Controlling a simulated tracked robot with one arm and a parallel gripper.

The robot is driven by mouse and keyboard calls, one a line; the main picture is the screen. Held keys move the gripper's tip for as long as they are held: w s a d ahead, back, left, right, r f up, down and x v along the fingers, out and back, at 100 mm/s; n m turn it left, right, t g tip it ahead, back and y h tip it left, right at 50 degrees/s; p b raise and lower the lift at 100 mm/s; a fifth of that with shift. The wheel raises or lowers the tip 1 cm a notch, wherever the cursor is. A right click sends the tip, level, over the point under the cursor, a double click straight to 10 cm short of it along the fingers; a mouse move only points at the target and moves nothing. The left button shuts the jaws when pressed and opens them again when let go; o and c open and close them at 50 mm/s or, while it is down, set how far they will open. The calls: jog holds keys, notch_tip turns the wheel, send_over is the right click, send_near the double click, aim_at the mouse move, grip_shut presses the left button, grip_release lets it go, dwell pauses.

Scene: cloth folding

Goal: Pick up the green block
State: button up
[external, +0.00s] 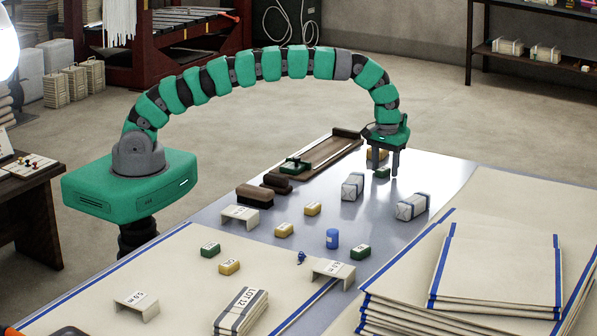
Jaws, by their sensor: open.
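My gripper (385,171) points down over the far part of the table, its two dark fingers apart. A small green block (382,173) shows low between the fingers. I cannot tell whether either finger touches it. A second green block (360,252) lies to the right of a blue cylinder, and a third green block (210,249) lies at the left of the table. Both have pale markings on top and are well away from my gripper.
A blue cylinder (332,238), yellow blocks (313,208) and a long brown tray (333,151) are also on the table (440,170). Stacked cloths (495,265) rise at right.

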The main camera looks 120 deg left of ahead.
aim_at(385, 168)
jog(key=shift+r, duration=0.1)
jog(key=c, duration=1)
jog(key=shift+c, duration=0.2)
jog(key=shift+r+p, duration=0.45)
jog(key=shift+r, duration=1.45)
jog(key=shift+s+d, duration=0.55)
jog(key=shift+s, duration=0.35)
jog(key=shift+s+d+r, duration=0.1)
jog(key=shift+s+d, duration=0.1)
jog(key=shift+s, duration=0.05)
jog(key=s+d, duration=0.2)
jog(key=s, duration=0.1)
jog(key=s+d+p, duration=0.1)
jog(key=s+d, duration=0.2)
jog(key=s, duration=0.1)
jog(key=s+d+r, duration=0.1)
jog(key=s+d, duration=0.1)
jog(key=s, duration=0.2)
jog(key=shift+d+p, duration=0.2)
jog(key=shift+p, duration=0.1)
